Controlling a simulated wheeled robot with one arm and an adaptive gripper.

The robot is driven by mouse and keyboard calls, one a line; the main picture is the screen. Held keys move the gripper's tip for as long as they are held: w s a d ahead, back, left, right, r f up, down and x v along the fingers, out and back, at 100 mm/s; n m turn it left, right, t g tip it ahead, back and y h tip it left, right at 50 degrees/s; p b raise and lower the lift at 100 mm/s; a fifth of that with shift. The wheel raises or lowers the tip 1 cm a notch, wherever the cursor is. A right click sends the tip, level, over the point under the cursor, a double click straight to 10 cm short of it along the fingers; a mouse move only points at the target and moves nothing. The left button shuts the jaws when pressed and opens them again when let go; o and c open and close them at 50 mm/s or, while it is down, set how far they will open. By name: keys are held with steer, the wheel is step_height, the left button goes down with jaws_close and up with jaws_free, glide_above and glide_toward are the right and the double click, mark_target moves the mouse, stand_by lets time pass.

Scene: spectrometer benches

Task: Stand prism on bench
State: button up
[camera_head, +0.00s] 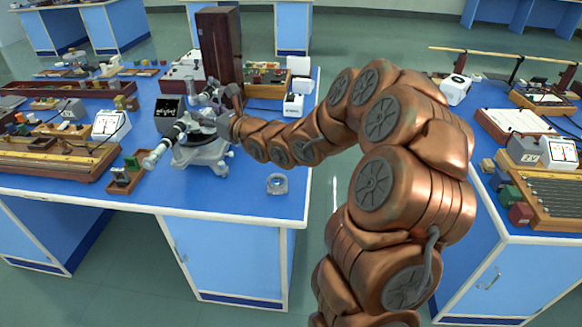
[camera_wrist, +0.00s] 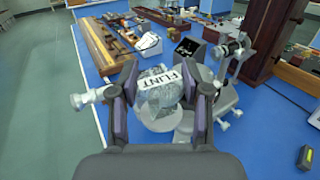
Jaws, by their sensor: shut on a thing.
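The prism (camera_wrist: 158,98) is a clear, glassy block with a white FLINT label, seen in the wrist view. My gripper (camera_wrist: 160,90) is shut on it, with one dark finger on each side. In the head view my gripper (camera_head: 226,112) is at the spectrometer, and I cannot make out the prism there. The grey spectrometer (camera_head: 205,152) stands on the blue bench (camera_head: 235,195); its telescope tube (camera_wrist: 92,97) shows at left in the wrist view. The prism appears over the spectrometer's round table; whether they touch is unclear.
A tall brown wooden case (camera_head: 219,45) stands behind the spectrometer. Bare blue surface surrounds the round item.

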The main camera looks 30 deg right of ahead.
steer(key=d+f+n+y+b, duration=0.1)
steer(key=d+f+b, duration=0.3)
steer(key=d, duration=0.4)
steer(key=d+f+g+y+b, duration=0.1)
steer(key=d+f+b, duration=0.3)
steer(key=d, duration=0.3)
steer(key=d+f+n+y+b, duration=0.1)
steer(key=d+f+b, duration=0.35)
steer(key=d, duration=0.35)
steer(key=shift+f, duration=4.6)
steer(key=shift+f, duration=0.25)
steer(key=o, duration=1.2)
steer(key=shift+s+r, duration=0.1)
steer(key=shift+r, duration=0.15)
steer(key=v, duration=1.2)
steer(key=shift+a+r, duration=0.15)
